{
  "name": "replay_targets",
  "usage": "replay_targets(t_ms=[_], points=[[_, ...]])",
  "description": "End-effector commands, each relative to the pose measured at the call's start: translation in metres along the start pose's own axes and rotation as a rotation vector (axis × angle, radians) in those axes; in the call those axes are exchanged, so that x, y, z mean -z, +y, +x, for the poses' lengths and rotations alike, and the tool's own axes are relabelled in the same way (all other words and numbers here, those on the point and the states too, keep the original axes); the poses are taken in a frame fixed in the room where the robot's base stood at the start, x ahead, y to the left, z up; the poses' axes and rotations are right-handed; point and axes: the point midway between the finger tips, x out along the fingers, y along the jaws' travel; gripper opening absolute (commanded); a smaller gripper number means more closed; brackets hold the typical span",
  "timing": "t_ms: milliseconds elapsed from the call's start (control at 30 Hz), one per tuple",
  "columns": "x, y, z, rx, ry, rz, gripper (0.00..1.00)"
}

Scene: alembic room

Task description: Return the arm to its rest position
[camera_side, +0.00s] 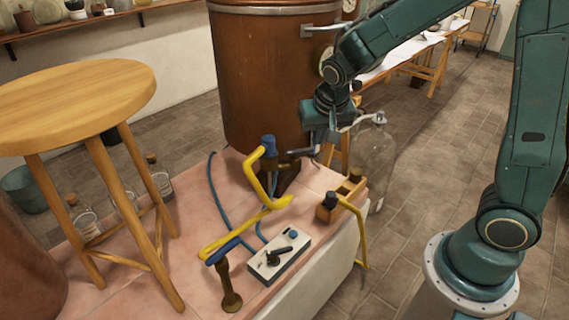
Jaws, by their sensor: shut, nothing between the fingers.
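My gripper (318,150) hangs at the end of my teal arm, in front of the copper vessel and above the back right part of the tiled bench (190,270). Its fingers are small in the picture; they look shut with nothing held. It is close to a dark fitting (290,160) at the foot of the vessel; whether they touch cannot be told. My arm is bent, reaching from its base at the lower right up and over to the left.
A yellow pipe (258,175) with blue ends stands on the bench near my gripper. A grey control box (279,256) and wooden block (341,198) sit nearby. A wooden stool (75,105) stands left, a copper vessel (262,80) behind, a glass bottle (374,165) right.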

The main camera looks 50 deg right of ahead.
Motion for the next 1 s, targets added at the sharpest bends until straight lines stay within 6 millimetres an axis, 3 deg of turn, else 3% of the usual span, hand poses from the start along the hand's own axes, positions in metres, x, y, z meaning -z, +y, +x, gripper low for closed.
replay_targets(t_ms=[467, 1000], points=[[-0.026, 0.027, -0.087, 0.109, 0.005, -0.163, 0.00], [-0.088, 0.070, -0.167, 0.225, 0.052, -0.425, 0.00]])
